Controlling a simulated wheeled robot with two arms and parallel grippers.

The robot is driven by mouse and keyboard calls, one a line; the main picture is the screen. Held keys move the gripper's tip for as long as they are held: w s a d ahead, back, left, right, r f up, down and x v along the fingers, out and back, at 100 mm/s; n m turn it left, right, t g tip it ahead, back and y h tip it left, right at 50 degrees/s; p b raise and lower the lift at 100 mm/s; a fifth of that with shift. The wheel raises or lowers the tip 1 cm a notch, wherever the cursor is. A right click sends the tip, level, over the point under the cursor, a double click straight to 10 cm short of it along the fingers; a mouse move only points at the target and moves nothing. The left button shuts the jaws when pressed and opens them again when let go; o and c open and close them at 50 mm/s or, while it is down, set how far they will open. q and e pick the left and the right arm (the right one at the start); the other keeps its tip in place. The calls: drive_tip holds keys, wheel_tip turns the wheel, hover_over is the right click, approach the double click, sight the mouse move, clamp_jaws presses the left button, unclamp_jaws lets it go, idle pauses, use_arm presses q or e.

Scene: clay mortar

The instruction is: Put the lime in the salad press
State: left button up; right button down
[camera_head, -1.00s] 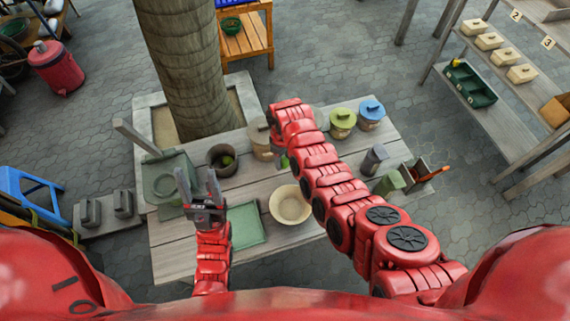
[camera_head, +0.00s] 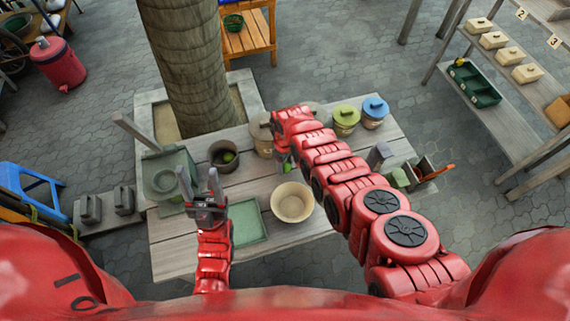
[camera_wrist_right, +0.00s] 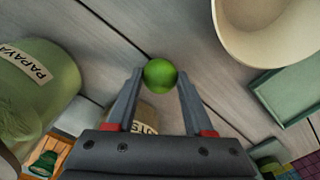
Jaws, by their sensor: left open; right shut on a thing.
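A green lime (camera_wrist_right: 160,75) sits between the fingertips of my right gripper (camera_wrist_right: 160,82) in the right wrist view, held above the grey plank table. In the head view the lime (camera_head: 288,167) shows only as a small green patch below my right wrist, which mostly hides that gripper. A grey-green press (camera_head: 166,163) with a raised lever, which I take for the salad press, stands at the table's left end. My left gripper (camera_head: 203,186) is open and empty, fingers upward, just right of the press. Another green round thing (camera_head: 228,157) lies in a dark pot (camera_head: 218,165).
A cream bowl (camera_head: 292,203) and a green tray (camera_head: 247,222) are on the table's front half. Lidded jars stand along the back, including a green-lidded one (camera_head: 346,118) and a blue-lidded one (camera_head: 374,111). A tree trunk (camera_head: 185,65) rises behind the table.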

drive_tip(key=shift+f, duration=0.1)
drive_tip(key=shift+f+b, duration=0.1)
drive_tip(key=shift+b, duration=0.2)
drive_tip(key=shift+c, duration=1.4)
unclamp_jaws()
drive_tip(key=shift+r, duration=0.2)
